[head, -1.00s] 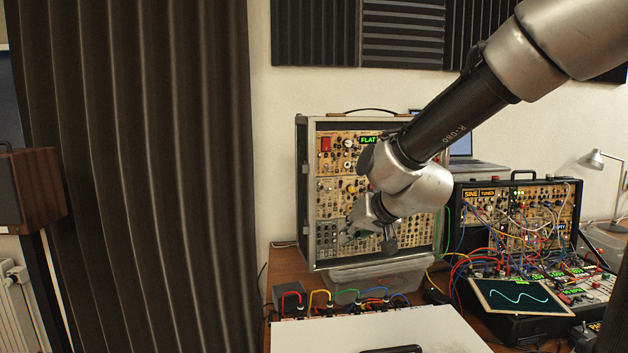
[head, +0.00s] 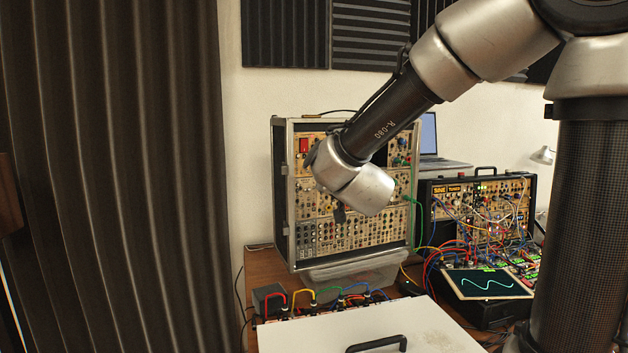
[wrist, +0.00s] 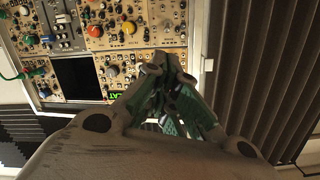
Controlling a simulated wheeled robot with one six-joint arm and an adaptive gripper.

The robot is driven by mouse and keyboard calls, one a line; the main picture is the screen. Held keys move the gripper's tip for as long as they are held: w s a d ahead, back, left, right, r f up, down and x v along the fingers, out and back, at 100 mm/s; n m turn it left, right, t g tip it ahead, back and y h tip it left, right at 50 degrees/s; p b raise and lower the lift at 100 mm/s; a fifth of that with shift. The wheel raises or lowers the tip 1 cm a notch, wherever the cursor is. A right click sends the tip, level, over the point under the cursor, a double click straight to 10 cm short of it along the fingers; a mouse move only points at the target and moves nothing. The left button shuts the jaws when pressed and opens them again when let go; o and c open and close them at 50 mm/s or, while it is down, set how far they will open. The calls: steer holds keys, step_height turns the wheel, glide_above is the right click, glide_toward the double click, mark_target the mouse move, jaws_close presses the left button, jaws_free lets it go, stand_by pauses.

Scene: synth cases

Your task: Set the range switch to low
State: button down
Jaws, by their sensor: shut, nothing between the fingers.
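The tall synth case (head: 345,235) stands upright on the bench in the head view, its tan panel full of knobs, jacks and small switches. I cannot tell which control is the range switch. My gripper (wrist: 163,68) shows in the wrist view with its green-padded fingers shut and empty, in front of the panel edge; contact cannot be told. The wrist view shows the panel upside down, with knobs, a dark screen (wrist: 78,78) and a green-lit display (wrist: 116,95) partly behind the gripper.
A second synth case (head: 480,190) with many patch cables stands at the right, with a scope screen (head: 487,284) before it. A clear bin (head: 345,271) sits under the tall case. A white lid with a black handle (head: 376,344) is in front. A curtain (head: 110,150) hangs left.

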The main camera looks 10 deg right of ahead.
mark_target(308, 190)
steer(key=w, duration=0.3)
steer(key=w+f, duration=0.1)
steer(key=w, duration=0.6)
steer(key=shift+f, duration=0.35)
